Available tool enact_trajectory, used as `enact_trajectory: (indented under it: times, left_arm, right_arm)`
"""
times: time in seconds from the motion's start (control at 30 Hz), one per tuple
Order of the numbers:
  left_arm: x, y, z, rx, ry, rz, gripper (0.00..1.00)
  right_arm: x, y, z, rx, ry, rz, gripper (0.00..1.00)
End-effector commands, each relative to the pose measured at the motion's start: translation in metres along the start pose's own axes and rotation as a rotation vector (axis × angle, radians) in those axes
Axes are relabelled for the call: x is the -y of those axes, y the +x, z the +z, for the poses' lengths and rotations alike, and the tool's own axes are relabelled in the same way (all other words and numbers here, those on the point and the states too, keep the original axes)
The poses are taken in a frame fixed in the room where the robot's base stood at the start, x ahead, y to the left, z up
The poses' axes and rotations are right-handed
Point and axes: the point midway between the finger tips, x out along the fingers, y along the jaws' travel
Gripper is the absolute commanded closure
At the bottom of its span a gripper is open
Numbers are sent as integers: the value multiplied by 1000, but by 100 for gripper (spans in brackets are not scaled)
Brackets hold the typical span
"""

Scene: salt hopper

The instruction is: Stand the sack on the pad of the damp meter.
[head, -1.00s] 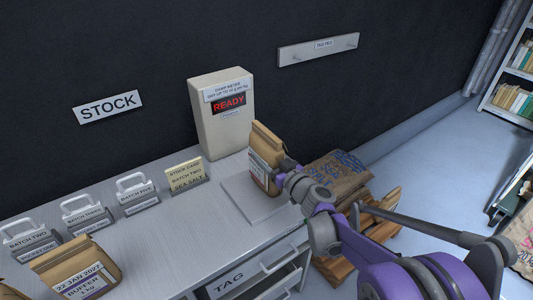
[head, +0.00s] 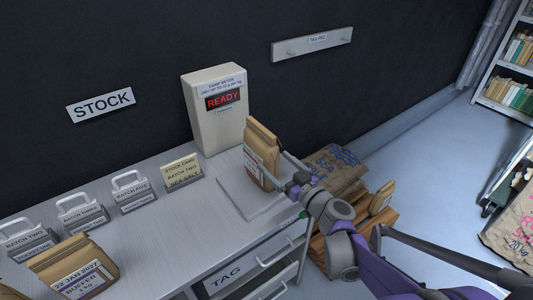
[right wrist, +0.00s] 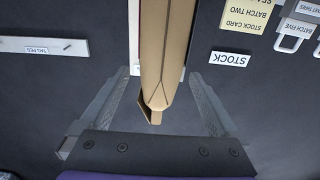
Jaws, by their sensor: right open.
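The brown paper sack (head: 261,146) with a white label stands upright on the grey pad (head: 235,196) of the damp meter (head: 214,125), toward the pad's back right side. The meter is a cream box whose display reads READY in red. My right gripper (head: 283,169) is at the sack's right side. In the right wrist view, its fingers (right wrist: 162,88) are spread wide, with the sack (right wrist: 164,45) between them and gaps on both sides. Whether the sack's whole base touches the pad is partly hidden. My left gripper is not in view.
A stock card (head: 182,172), several handled batch blocks (head: 130,191) and a buffer sack (head: 75,268) stand on the bench's left. A drawer marked TAG (head: 250,268) is below. Large sacks (head: 335,168) lie right of the bench. A peg rail (head: 312,44) is on the wall.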

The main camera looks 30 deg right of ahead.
Motion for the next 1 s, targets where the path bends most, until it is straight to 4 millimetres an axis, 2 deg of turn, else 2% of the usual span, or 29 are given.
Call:
enact_trajectory:
  times: [0.1,0.2,0.43,0.53,0.57,0.67,0.77,0.8,0.9,1.0]
  left_arm:
    - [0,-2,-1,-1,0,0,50]
    - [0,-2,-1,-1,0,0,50]
    - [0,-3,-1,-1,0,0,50]
    - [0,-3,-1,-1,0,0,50]
    - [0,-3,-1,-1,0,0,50]
    - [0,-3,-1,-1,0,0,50]
    - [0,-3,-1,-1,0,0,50]
    - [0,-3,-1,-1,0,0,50]
    - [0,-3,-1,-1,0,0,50]
    - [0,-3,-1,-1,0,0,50]
  right_arm:
    - [-1,-22,0,1,-2,3,4]
    - [-1,-33,0,0,-1,2,4]
    - [1,-42,0,2,1,-2,4]
    - [14,-41,4,30,13,-32,4]
    - [22,-40,7,50,21,-51,4]
    - [64,-42,23,163,62,-141,4]
    - [117,-57,49,344,114,-239,4]
    - [137,-66,61,429,131,-269,4]
    - [174,-98,89,641,156,-297,4]
    - [194,-133,113,833,155,-267,4]
